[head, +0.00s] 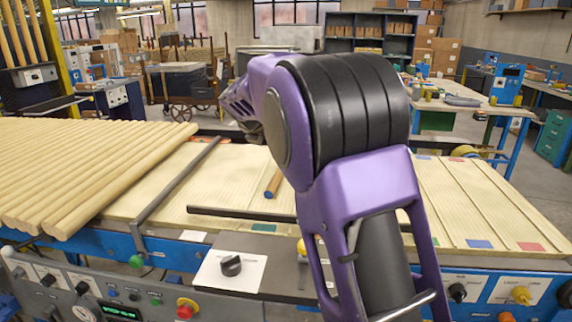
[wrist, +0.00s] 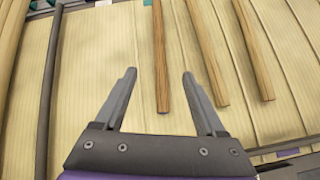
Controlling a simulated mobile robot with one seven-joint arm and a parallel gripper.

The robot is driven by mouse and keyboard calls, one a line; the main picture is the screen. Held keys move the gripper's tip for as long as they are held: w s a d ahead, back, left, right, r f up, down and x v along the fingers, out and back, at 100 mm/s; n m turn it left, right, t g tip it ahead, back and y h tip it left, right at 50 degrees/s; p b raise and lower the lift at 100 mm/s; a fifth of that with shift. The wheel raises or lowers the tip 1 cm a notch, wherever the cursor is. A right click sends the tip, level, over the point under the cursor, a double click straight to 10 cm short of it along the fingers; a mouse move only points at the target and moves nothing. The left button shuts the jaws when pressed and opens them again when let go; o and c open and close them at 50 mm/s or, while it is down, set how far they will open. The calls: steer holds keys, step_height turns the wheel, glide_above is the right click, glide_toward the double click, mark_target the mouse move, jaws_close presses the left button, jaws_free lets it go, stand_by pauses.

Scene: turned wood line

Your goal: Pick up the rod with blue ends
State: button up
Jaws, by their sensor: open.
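A wooden rod with a blue near end (head: 273,185) lies on the pale slatted bed in the head view, partly hidden by my arm. In the wrist view, the left of three rods (wrist: 159,60) lies between my fingers in the picture, and its near end has a small bluish face. The other two rods, a middle one (wrist: 206,55) and a right one (wrist: 252,45), lie to the right of it; their end colours are too small to tell. My gripper (wrist: 159,73) is open and empty above the bed. It is hidden behind my arm in the head view.
Many plain poles (head: 90,165) lie side by side on the left. A dark bar (head: 178,180) separates them from the bed, and another dark bar (head: 240,214) runs along its front. A control panel (head: 110,295) lines the front edge. Blue (head: 479,244) and red patches mark the right.

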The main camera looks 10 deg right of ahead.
steer(key=shift+n+g, duration=0.3)
steer(key=shift+n, duration=0.6)
steer(key=x, duration=0.9)
steer(key=a+f+x, duration=0.1)
steer(key=x, duration=0.3)
steer(key=shift+f, duration=0.15)
steer(key=shift+x, duration=2.7)
steer(key=shift+s, duration=0.15)
jaws_close()
